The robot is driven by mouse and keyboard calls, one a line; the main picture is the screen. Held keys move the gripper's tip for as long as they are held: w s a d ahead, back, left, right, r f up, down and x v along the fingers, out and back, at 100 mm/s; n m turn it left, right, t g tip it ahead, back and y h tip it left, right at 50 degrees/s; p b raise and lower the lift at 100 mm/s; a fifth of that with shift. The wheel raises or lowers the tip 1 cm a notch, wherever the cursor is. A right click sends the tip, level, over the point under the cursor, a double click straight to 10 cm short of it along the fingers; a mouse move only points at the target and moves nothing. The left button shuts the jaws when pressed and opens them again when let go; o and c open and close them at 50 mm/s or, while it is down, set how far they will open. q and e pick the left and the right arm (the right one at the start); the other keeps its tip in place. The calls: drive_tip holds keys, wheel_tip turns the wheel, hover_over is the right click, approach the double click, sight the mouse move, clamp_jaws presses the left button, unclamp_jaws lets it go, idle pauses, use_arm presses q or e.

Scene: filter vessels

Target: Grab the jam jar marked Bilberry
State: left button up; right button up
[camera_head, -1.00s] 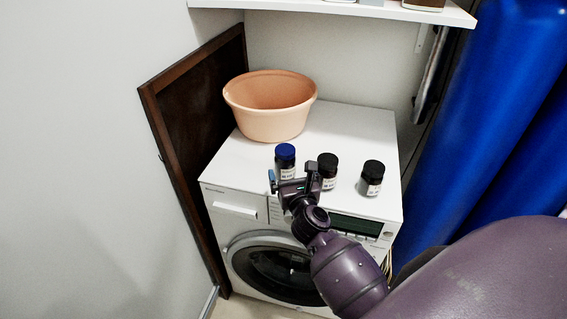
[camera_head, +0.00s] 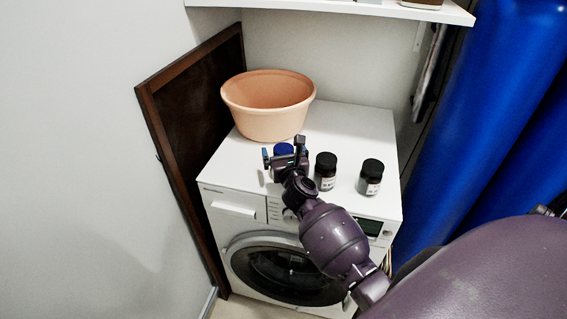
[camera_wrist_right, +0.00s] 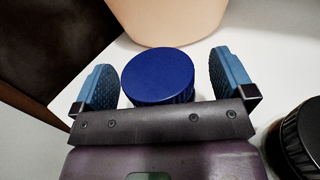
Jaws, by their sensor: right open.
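Three jars stand in a row on a white washing machine (camera_head: 352,128). The left jar has a blue lid (camera_head: 284,149); the middle jar (camera_head: 326,171) and right jar (camera_head: 371,178) have black lids. The labels are too small to read, so I cannot tell which is Bilberry. My right gripper (camera_head: 284,156) is open at the blue-lidded jar and hides most of it in the head view. In the right wrist view the blue lid (camera_wrist_right: 158,75) lies between the two blue finger pads. My left gripper is not in view.
A peach-coloured tub (camera_head: 268,105) stands behind the jars; its wall is close behind the blue lid. A dark framed board (camera_head: 190,125) leans at the left. Blue cylinders (camera_head: 490,130) stand at the right. A white shelf (camera_head: 340,9) hangs above.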

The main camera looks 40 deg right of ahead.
drive_tip(key=shift+c, duration=0.2)
drive_tip(key=c, duration=1.2)
drive_tip(key=shift+r, duration=0.1)
